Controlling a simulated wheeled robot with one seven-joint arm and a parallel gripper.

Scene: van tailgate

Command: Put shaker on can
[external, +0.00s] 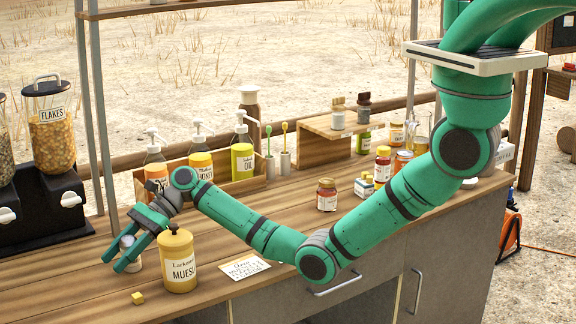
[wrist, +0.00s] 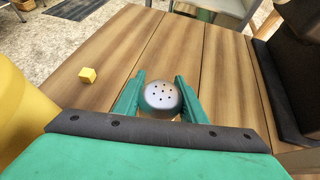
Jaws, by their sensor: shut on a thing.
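The shaker (wrist: 161,96), with a silver top full of small holes, sits between the two green fingers of my gripper (wrist: 159,97) in the wrist view. My gripper (external: 124,252) is shut on it at the left end of the counter in the external view. Only part of the shaker's pale body (external: 137,259) shows there, behind the fingers; I cannot tell if its base touches the counter. The yellow muesli canister (external: 179,270) stands just right of my gripper, and its side shows at the wrist view's left edge (wrist: 22,110). I cannot tell which container is the can.
A small yellow cube (external: 137,298) lies on the counter near the front. A written card (external: 244,266) lies right of the canister. Cereal dispensers (external: 50,130) stand at the left, pump bottles (external: 201,163) in a wooden box behind. Several jars (external: 327,195) stand farther right.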

